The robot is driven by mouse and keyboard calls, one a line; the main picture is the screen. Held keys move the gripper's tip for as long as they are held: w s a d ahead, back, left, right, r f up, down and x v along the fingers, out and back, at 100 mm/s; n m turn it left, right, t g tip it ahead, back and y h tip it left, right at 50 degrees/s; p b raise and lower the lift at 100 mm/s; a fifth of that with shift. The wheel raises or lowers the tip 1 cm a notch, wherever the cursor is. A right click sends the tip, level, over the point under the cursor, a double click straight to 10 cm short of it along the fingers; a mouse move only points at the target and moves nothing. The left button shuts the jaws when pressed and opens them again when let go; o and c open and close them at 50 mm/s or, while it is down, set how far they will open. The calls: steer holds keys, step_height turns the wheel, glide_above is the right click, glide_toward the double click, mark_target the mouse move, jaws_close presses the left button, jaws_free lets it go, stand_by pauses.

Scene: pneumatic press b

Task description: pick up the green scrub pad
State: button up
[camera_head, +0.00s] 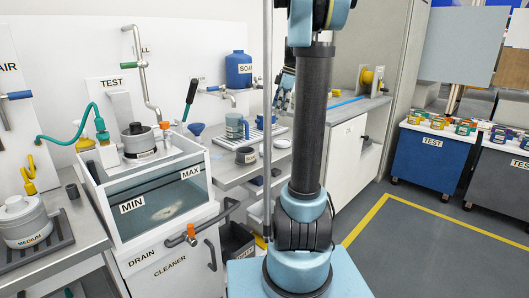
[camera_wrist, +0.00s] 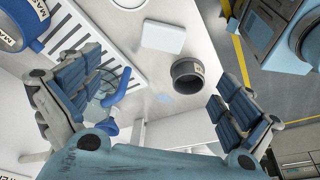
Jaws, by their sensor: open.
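No green scrub pad stands out clearly in either view. A pale flat block (camera_wrist: 163,37) lies on the counter in the wrist view, but its colour looks near white, so I cannot tell whether it is the pad. My gripper (camera_wrist: 157,82) is open, with its two ridged fingers wide apart and nothing held between them. It is above the counter, and the pale block lies beyond the fingertips. In the head view my gripper (camera_head: 284,92) shows beside my arm, over the back of the counter. My arm hides part of the counter there.
A dark round cup (camera_wrist: 187,75) stands near the block; it also shows in the head view (camera_head: 246,156).

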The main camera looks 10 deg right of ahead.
glide_above(266, 147)
steer(key=d, duration=0.2)
step_height(266, 147, down, 11)
steer(key=shift+w+r, duration=0.1)
steer(key=shift+x, duration=2.9)
steer(key=shift+s+a, duration=0.1)
steer(key=shift+s, duration=0.15)
steer(key=shift+c, duration=0.5)
steer(key=c, duration=1.1)
steer(key=shift+c, duration=0.2)
steer(key=shift+r, duration=0.15)
step_height(266, 147, up, 10)
